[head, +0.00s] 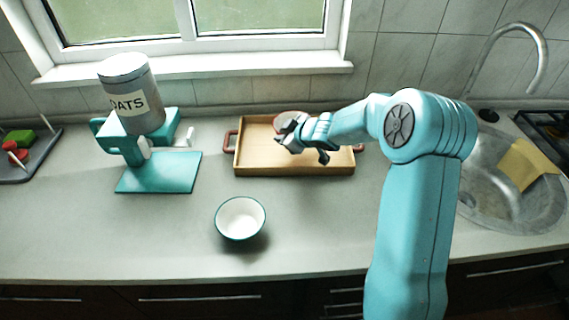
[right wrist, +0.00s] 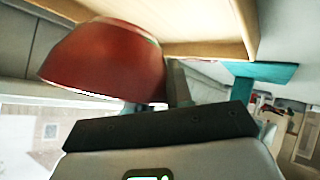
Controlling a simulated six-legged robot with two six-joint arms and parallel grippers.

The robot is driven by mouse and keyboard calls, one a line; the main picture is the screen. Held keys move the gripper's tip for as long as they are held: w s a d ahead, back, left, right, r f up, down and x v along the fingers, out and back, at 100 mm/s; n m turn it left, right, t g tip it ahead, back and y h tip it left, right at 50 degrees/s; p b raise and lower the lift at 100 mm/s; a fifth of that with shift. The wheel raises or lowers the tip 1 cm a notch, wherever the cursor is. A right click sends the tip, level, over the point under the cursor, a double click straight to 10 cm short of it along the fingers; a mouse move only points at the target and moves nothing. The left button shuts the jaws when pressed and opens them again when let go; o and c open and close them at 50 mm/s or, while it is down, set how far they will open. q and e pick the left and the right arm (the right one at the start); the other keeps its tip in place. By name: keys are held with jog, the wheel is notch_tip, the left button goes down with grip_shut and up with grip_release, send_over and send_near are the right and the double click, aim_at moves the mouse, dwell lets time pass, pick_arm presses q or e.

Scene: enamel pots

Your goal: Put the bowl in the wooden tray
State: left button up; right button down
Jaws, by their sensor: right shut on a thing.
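My right gripper (head: 292,135) is shut on a red bowl (right wrist: 110,65) and holds it at the wooden tray (head: 250,160). In the head view the red bowl (head: 290,118) shows only in part behind the gripper. In the right wrist view the bowl is large, next to the tray's wooden side (right wrist: 205,25). I cannot tell whether it touches the tray floor. A second bowl (head: 240,218), white inside with a teal rim, stands upright on the counter in front of the tray. My left gripper is not in view.
A teal stand (head: 160,172) with a grey oats canister (head: 132,95) is left of the tray. A dark rack (head: 35,160) stands at far left. A sink (head: 495,180) with a yellow cloth (head: 526,165) is at right. The front counter is mostly clear.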

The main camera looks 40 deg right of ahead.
jog(key=shift+s+d+f+b, duration=0.1)
jog(key=shift+f+b, duration=0.1)
jog(key=shift+f, duration=0.35)
jog(key=shift+s+d+f+b, duration=0.1)
jog(key=shift+f+b, duration=0.05)
jog(key=shift+f, duration=0.35)
jog(key=f+b, duration=0.2)
jog(key=f, duration=0.2)
jog(key=shift+w+f+b, duration=0.1)
jog(key=shift+w+b, duration=0.1)
jog(key=shift+b, duration=0.2)
jog(key=shift+s, duration=0.1)
